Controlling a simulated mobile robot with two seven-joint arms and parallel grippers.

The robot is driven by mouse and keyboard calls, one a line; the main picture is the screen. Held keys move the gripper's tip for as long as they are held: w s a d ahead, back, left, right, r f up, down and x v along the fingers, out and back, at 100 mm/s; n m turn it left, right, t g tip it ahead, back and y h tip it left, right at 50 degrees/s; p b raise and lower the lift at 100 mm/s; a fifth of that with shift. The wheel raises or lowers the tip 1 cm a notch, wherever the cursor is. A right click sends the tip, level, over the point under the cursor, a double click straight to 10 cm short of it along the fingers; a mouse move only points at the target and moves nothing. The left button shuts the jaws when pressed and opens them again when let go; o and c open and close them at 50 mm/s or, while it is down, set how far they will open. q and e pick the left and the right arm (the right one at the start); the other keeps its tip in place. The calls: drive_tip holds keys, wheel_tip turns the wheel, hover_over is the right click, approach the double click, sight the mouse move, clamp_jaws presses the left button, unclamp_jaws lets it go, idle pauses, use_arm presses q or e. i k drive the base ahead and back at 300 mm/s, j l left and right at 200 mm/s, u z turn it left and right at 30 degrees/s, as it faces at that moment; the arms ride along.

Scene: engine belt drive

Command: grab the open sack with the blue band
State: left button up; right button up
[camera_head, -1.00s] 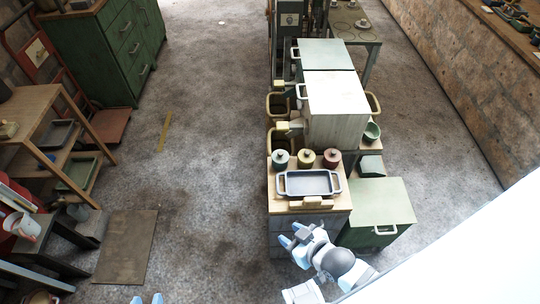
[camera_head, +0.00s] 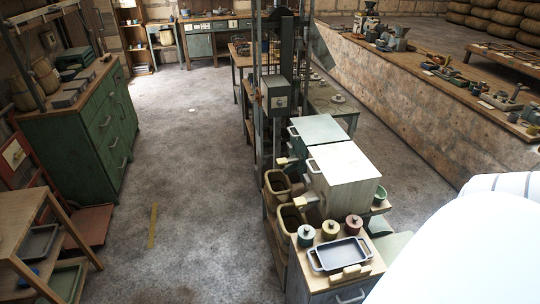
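I cannot make out an open sack with a blue band. Two brown sack-like or basket-like shapes, a left one (camera_head: 21,93) and a right one (camera_head: 46,74), stand on the green drawer cabinet (camera_head: 75,140) at the left; no blue band shows on them. Two open brown containers, one behind (camera_head: 277,188) and one in front (camera_head: 290,220), stand left of the white box in the middle; no blue band shows there either. Neither of my grippers is in view. A large white part of my own body covers the lower right corner.
A white box (camera_head: 346,165), small lidded pots (camera_head: 329,229) and a dark tray (camera_head: 340,254) stand in the middle. A long wall (camera_head: 400,95) with a loaded top runs along the right. Open grey floor (camera_head: 190,160) lies left of the middle row.

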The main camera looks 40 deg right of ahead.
sight(289, 218)
drive_tip(key=i+j+z, duration=0.2)
drive_tip(key=i+z, duration=0.2)
drive_tip(key=i, duration=0.15)
drive_tip(key=i+j+z, duration=0.4)
drive_tip(key=i, duration=0.15)
drive_tip(key=i+z, duration=0.45)
drive_tip(key=i+j+z, duration=0.15)
drive_tip(key=z, duration=0.25)
drive_tip(key=i+j+z, duration=0.3)
drive_tip(key=z, duration=0.15)
drive_tip(key=i+j+z, duration=0.25)
drive_tip(key=z, duration=0.2)
drive_tip(key=i+j+z, duration=0.15)
drive_tip(key=j+z, duration=0.3)
drive_tip(key=i+j+z, duration=0.5)
drive_tip(key=j, duration=0.4)
